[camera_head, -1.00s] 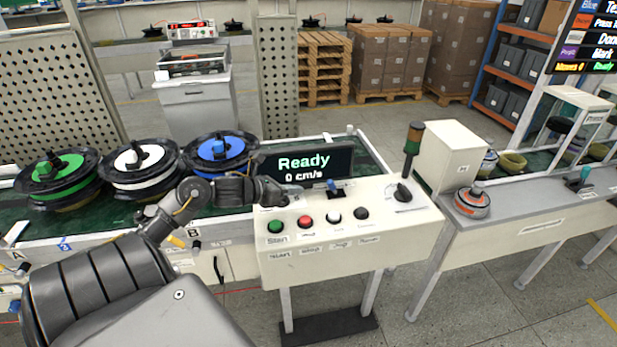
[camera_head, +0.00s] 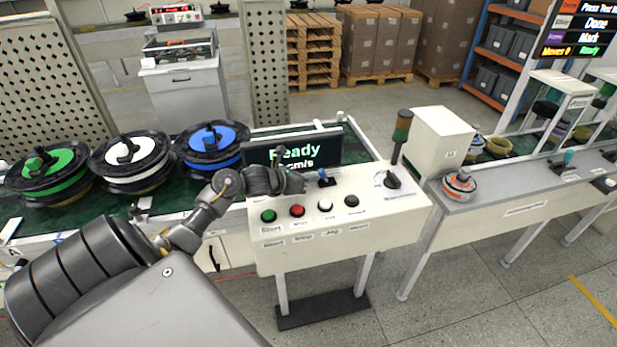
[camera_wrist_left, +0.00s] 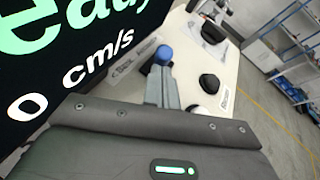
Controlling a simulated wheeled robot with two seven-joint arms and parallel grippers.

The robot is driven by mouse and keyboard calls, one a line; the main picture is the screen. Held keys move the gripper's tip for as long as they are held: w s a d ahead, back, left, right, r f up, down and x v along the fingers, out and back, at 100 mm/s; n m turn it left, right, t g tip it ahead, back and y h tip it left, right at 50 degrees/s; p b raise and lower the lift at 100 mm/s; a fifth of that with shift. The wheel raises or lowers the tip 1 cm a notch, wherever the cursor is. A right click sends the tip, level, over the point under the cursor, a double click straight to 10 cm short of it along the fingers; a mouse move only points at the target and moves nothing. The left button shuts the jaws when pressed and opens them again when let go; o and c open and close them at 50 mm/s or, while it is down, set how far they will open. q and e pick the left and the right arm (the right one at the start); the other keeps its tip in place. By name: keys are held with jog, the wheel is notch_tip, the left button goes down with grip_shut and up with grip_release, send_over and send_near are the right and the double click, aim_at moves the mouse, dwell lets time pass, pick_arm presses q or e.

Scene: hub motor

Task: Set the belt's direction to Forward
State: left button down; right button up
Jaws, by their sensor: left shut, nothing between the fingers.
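The belt's control box (camera_head: 300,240) stands at the middle of the head view. A small lever with a blue tip (camera_head: 323,173) rises from its top, and its blue tip also shows in the left wrist view (camera_wrist_left: 163,54). A black rotary knob (camera_head: 392,181) sits at the box's right end. The display (camera_head: 325,150) behind reads "Ready", with a speed in cm/s partly covered. My left gripper (camera_head: 302,184) is shut and empty, just left of the lever. In the left wrist view its fingertips (camera_wrist_left: 162,72) point at the blue tip; contact cannot be told. My right gripper is out of view.
Green (camera_head: 268,215), red (camera_head: 297,211), white (camera_head: 325,205) and black (camera_head: 351,201) buttons line the box's front. Several hub motors stand on the belt at left. A signal lamp (camera_head: 401,130) rises at the box's back right.

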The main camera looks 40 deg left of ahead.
aim_at(322, 172)
pick_arm(q)
jog(key=shift+w+d+r+g+y, duration=0.1)
jog(key=shift+w+r+g+y, duration=0.15)
jog(key=shift+g, duration=0.35)
jog(key=shift+r, duration=0.15)
jog(key=shift+w+d+r+m+g+y, duration=0.2)
jog(key=shift+w+r+g+y, duration=0.1)
jog(key=shift+r+g+y, duration=0.25)
jog(key=shift+w+d+r+m+g+y, duration=0.1)
jog(key=shift+w+r+m+g+y, duration=0.15)
jog(key=shift+g, duration=0.4)
jog(key=shift+w+d, duration=0.2)
jog(key=shift+w+d+r, duration=0.1)
jog(key=shift+w+d, duration=0.1)
jog(key=shift+w, duration=0.15)
jog(key=shift+d, duration=0.15)
jog(key=shift+r, duration=0.1)
